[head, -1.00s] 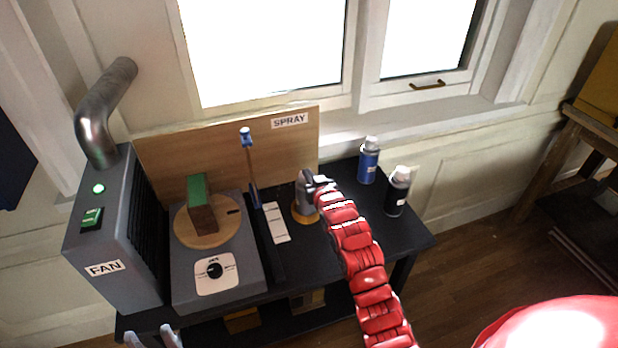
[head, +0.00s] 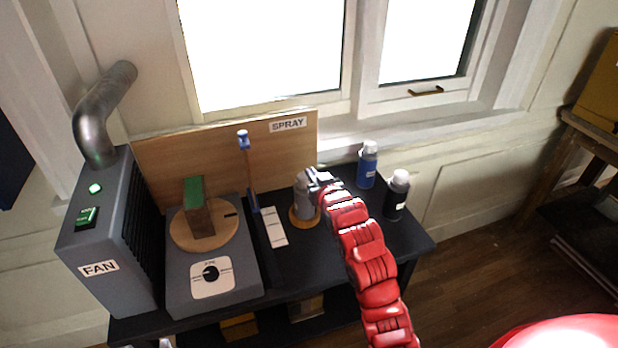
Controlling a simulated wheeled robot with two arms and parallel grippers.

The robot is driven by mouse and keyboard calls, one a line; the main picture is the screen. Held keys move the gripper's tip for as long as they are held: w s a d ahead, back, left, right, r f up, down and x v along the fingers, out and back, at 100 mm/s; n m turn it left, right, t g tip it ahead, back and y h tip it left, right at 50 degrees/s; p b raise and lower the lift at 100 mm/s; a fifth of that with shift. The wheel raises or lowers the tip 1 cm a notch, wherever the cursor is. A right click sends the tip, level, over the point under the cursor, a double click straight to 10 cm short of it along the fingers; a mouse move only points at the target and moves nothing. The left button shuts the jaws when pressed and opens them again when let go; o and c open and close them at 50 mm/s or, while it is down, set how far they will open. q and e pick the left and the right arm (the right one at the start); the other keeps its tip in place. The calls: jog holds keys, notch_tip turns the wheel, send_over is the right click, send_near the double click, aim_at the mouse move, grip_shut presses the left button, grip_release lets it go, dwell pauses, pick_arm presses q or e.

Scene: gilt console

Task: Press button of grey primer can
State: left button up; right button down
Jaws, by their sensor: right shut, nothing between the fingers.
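The grey primer can (head: 303,203) stands upright on a round wooden base on the black table, below the SPRAY board. My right gripper (head: 314,177) is shut and empty at the can's top right. It overlaps the top of the can in the picture, so the button is hidden and I cannot tell whether they touch. Only a small tip of my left gripper (head: 166,343) shows at the bottom edge, too little to tell its state.
A blue can (head: 367,166) and a black can (head: 396,195) stand right of my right arm. Left are a white card (head: 273,228), an upright blue-tipped rod (head: 243,140), a turntable (head: 230,242) with a green-topped block, and the fan box (head: 128,245).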

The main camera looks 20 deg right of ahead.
jog(key=shift+b+v, duration=0.9)
jog(key=shift+v, duration=1.9)
jog(key=shift+r, duration=0.1)
